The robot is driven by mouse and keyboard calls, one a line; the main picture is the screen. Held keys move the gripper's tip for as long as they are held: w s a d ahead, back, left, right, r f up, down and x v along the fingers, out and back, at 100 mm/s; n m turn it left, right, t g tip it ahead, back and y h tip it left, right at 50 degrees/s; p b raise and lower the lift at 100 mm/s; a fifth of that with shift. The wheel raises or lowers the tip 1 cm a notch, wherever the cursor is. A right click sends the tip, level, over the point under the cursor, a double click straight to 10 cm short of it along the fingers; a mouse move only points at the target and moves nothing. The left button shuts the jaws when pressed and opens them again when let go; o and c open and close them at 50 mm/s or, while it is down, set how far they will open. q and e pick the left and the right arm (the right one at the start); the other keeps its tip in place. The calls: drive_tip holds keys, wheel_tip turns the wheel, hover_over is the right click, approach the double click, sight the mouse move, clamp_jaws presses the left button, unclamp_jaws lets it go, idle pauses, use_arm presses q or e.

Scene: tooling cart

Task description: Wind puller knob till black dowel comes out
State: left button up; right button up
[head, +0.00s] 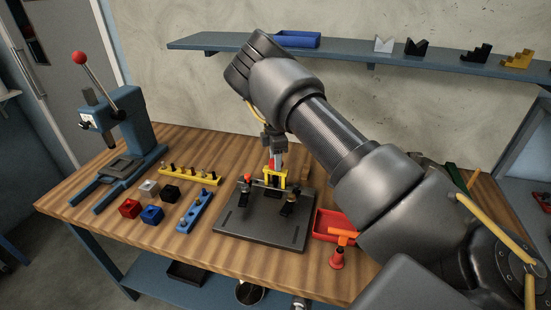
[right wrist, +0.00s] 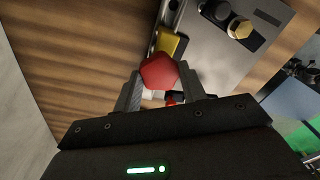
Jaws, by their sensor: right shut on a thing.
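The puller (head: 283,178) is a yellow frame standing on a dark grey plate (head: 262,232) on the bench. Its red knob (right wrist: 159,72) is between the two fingers of my right gripper (right wrist: 160,82) in the right wrist view, and the gripper is shut on it. In the head view my right gripper (head: 274,149) points down onto the top of the puller. Part of the yellow puller (right wrist: 171,43) also shows beyond the knob in the right wrist view. I cannot make out the black dowel. My left gripper is not in view.
Black clamps (head: 287,208) stand on the plate near the puller. A red tray (head: 322,224) and a red-orange tool (head: 337,260) are on its right. A yellow rack (head: 190,174), blue rack (head: 194,212), small blocks and a blue press (head: 140,140) are on the left.

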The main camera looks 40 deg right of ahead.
drive_tip(key=shift+m, duration=0.3)
idle(0.4)
drive_tip(key=o, duration=1)
drive_tip(key=shift+r, duration=0.1)
drive_tip(key=shift+r, duration=0.3)
wheel_tip(320, 180, up, 10)
drive_tip(key=shift+r+b, duration=0.1)
drive_tip(key=shift+b, duration=1.1)
